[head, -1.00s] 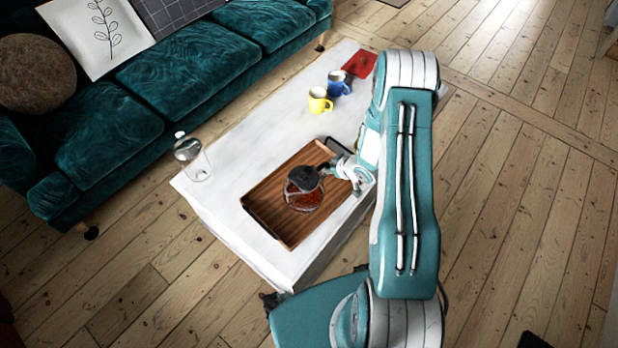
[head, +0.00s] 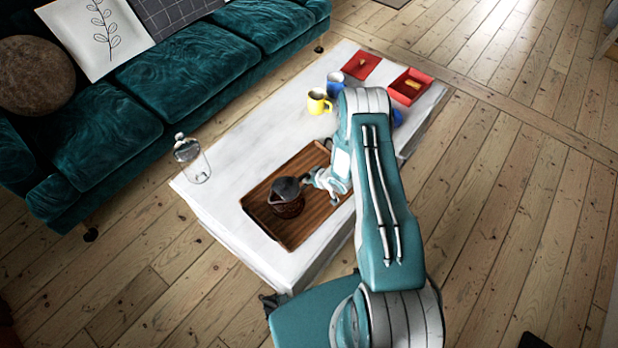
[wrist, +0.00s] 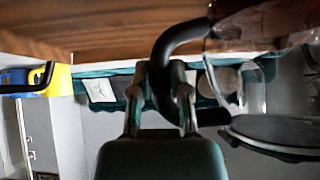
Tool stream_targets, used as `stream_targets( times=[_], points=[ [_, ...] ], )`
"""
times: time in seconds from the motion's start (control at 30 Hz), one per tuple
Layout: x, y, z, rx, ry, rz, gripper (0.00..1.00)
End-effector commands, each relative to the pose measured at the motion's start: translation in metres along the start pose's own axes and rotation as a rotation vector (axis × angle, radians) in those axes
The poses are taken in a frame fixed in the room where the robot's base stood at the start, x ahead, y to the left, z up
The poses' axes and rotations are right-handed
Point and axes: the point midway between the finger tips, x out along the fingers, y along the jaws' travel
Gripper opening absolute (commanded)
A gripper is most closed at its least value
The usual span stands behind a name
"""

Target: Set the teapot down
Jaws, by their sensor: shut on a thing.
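The teapot (head: 289,207) is a glass pot with a dark lid, over the left-middle part of the wooden tray (head: 322,222). In the wrist view, which looks upside down, the glass teapot (wrist: 258,70) is at the right, with amber liquid at its base end. My gripper (wrist: 161,97) is closed around its black handle (wrist: 181,38). In the head view my gripper (head: 312,181) is at the teapot's upper right. The pot's base is cut off in the wrist view, so I cannot tell whether it touches the tray.
The tray lies on a white table (head: 226,187). A glass jar (head: 192,160) stands at the table's left. A teal sofa (head: 190,75) stands behind.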

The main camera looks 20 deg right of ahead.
Motion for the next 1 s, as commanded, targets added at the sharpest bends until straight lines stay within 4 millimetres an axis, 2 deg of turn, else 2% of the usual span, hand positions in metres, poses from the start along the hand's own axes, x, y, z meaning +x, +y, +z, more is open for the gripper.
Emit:
stream_targets(
  times=[0.17, 0.2, 0.27, 0.67, 0.83, 1.0],
  points=[
    [0.0, 0.001, -0.001, 0.001, 0.003, 0.001, 0.0],
    [0.001, 0.0, 0.001, 0.0, 0.0, 0.0, 0.32],
    [0.001, 0.0, 0.0, 0.0, 0.0, 0.0, 0.57],
    [-0.001, 0.0, -0.001, 0.0, 0.0, 0.0, 0.57],
    [-0.022, 0.001, -0.001, 0.003, 0.001, 0.002, 0.57],
    [-0.058, 0.002, -0.002, 0.002, 0.001, 0.003, 0.57]
  ],
)
